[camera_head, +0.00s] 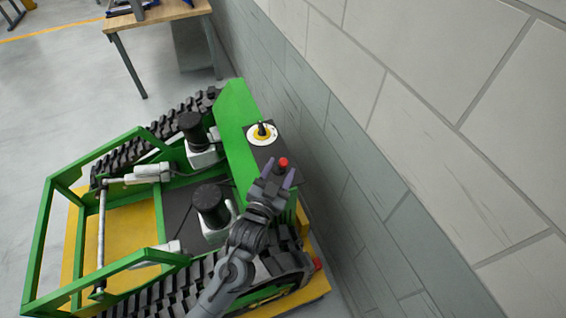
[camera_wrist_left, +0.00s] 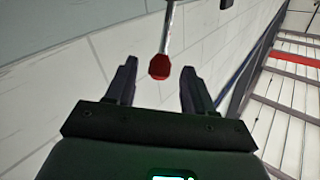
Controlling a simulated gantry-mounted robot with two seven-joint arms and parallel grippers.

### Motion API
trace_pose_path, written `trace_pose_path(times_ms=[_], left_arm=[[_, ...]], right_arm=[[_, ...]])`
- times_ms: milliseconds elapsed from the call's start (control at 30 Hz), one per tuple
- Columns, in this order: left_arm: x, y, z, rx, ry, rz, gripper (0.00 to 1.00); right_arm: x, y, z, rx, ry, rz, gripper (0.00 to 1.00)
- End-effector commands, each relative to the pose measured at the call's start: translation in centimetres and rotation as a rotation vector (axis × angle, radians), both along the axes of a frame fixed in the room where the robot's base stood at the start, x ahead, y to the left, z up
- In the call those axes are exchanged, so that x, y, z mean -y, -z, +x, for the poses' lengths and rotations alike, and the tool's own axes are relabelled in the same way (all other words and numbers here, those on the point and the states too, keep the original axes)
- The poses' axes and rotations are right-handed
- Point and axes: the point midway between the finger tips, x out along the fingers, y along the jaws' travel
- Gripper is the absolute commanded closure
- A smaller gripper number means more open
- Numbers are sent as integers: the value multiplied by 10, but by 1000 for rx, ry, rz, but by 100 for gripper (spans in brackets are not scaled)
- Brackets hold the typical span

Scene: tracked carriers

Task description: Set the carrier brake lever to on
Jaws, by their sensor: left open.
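The green tracked carrier (camera_head: 236,110) stands beside the wall. A lever with a red knob (camera_head: 283,162) is at its control end, and I take it for the brake lever. In the left wrist view the red knob (camera_wrist_left: 160,67) sits on a thin metal shaft. My left gripper (camera_head: 279,169) is open, with its fingers on either side of the knob as pictured. In the left wrist view the open fingers (camera_wrist_left: 159,66) flank the knob with gaps on both sides. I cannot tell how deep the knob sits between them. The lever's base is hidden. My right gripper is not in view.
A black switch on a yellow and white dial (camera_head: 262,134) sits on the panel close to the lever. The block wall (camera_head: 350,145) runs close along the right. A wooden table (camera_head: 160,14) stands at the back. Open floor (camera_head: 50,90) lies to the left.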

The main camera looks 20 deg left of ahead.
Motion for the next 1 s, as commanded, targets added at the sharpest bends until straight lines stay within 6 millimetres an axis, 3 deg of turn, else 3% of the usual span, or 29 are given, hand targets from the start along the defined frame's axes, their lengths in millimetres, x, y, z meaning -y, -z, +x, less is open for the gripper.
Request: trace_pose_path(times_ms=[300,633,1000], left_arm=[[0,0,28,0,1,1,47],[0,0,30,0,1,0,47],[0,0,30,0,0,0,100]], right_arm=[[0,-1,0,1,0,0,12],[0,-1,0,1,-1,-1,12],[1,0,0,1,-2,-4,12]])
